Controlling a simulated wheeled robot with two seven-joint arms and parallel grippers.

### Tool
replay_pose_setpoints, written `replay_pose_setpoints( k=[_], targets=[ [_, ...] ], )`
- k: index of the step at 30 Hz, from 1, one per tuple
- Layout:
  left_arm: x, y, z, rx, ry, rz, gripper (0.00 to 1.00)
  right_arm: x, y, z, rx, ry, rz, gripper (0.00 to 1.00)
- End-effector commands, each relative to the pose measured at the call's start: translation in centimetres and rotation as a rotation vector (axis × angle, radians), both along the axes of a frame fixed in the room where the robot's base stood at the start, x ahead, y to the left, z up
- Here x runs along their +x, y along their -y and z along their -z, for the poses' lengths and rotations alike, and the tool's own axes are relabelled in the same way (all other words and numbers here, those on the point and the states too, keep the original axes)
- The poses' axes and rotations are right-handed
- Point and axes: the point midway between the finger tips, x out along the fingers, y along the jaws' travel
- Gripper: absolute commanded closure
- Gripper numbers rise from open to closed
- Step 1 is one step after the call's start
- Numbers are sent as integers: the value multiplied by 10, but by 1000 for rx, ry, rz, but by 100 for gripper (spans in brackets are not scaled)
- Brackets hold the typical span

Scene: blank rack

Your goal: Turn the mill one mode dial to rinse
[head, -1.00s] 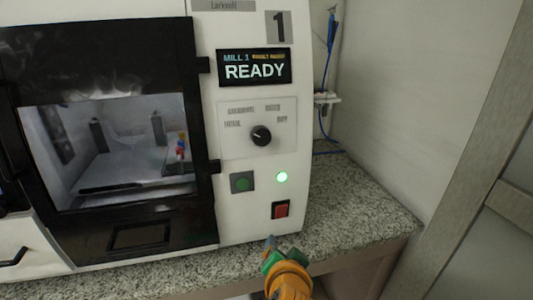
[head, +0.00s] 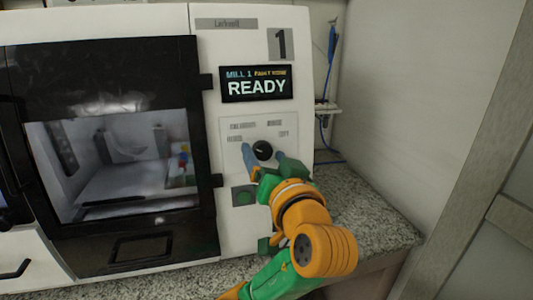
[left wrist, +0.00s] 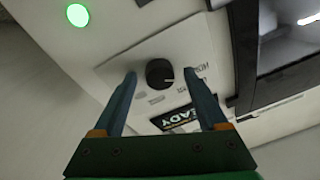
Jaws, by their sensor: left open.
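The mode dial (head: 263,151) is a round black knob with a white pointer mark on mill one's white front panel (head: 232,125). It also shows in the left wrist view (left wrist: 159,72), between the fingertips. My left gripper (head: 262,158) is open, its two blue fingers pointing at the panel, one on each side of the dial. I cannot tell whether they touch it. The labels around the dial are too blurred to read surely. The mill's screen (head: 256,84) reads READY. My right gripper is not in view.
A green button (head: 244,195) sits below the dial, left of my arm. A lit green lamp (left wrist: 78,15) shows in the left wrist view. The mill's black-framed door (head: 110,60) is at left. Speckled counter (head: 370,215) is bare at right.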

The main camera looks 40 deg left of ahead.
Motion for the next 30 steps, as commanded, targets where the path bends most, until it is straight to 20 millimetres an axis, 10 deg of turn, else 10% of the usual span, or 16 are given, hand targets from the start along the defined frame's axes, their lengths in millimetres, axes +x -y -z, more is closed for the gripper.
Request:
replay_pose_setpoints(
  k=[5,14,30],
  targets=[
    [0,0,0,0,0,1,25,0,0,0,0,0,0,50],
    [0,0,1,0,0,1,100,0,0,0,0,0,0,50],
    [0,0,-3,112,-137,29,100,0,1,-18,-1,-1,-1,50]
  ],
)
